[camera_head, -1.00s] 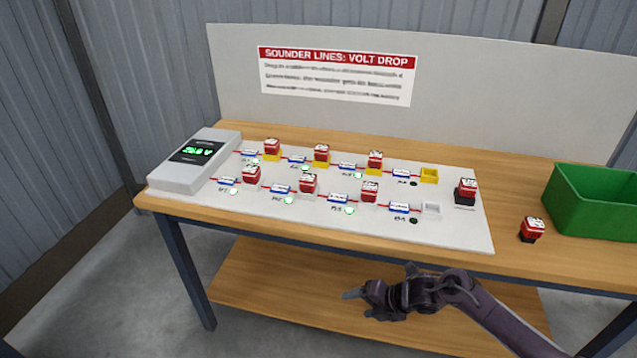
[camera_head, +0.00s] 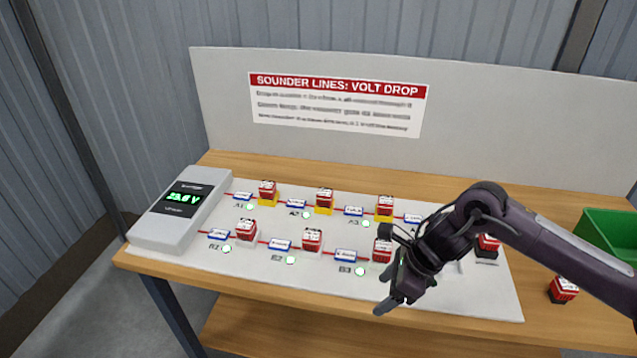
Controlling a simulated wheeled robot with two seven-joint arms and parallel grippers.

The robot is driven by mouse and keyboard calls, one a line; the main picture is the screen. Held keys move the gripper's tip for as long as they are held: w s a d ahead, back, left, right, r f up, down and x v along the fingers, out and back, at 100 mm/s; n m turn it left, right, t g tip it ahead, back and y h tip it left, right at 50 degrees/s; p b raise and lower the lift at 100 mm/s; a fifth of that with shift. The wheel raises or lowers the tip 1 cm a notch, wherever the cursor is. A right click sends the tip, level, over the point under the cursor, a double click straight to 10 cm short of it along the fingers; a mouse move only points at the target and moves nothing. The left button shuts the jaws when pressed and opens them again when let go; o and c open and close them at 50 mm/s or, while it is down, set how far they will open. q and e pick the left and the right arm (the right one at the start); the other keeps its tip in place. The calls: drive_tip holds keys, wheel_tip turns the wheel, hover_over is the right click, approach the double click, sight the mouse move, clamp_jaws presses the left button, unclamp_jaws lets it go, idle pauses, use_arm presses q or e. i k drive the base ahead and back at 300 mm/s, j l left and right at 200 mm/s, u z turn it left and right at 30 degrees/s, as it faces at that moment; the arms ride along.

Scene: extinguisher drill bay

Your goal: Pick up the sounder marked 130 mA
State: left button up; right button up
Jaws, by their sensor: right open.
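Several red sounders with white marked tops show in the head view; the markings are too small to read, so I cannot tell which is 130 mA. The back row on the board has sounders at the left (camera_head: 267,192), middle (camera_head: 324,201) and right (camera_head: 385,208). The front row has sounders at the left (camera_head: 246,230), middle (camera_head: 312,240) and right (camera_head: 382,250). Another sounder (camera_head: 487,247) is on a black base, partly behind my arm. One more sounder (camera_head: 564,290) stands on the bench. My right gripper (camera_head: 391,282) is open, close by the front row's right sounder. My left gripper is out of view.
The white board (camera_head: 340,296) lies on the wooden bench (camera_head: 465,327). A grey meter (camera_head: 166,234) with a green display stands at its left end. A green bin (camera_head: 612,232) is at the right. An upright panel (camera_head: 520,110) closes the back. My right arm hides the board's right part.

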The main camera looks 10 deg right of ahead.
sight(324, 198)
drive_tip(key=i, duration=1.3)
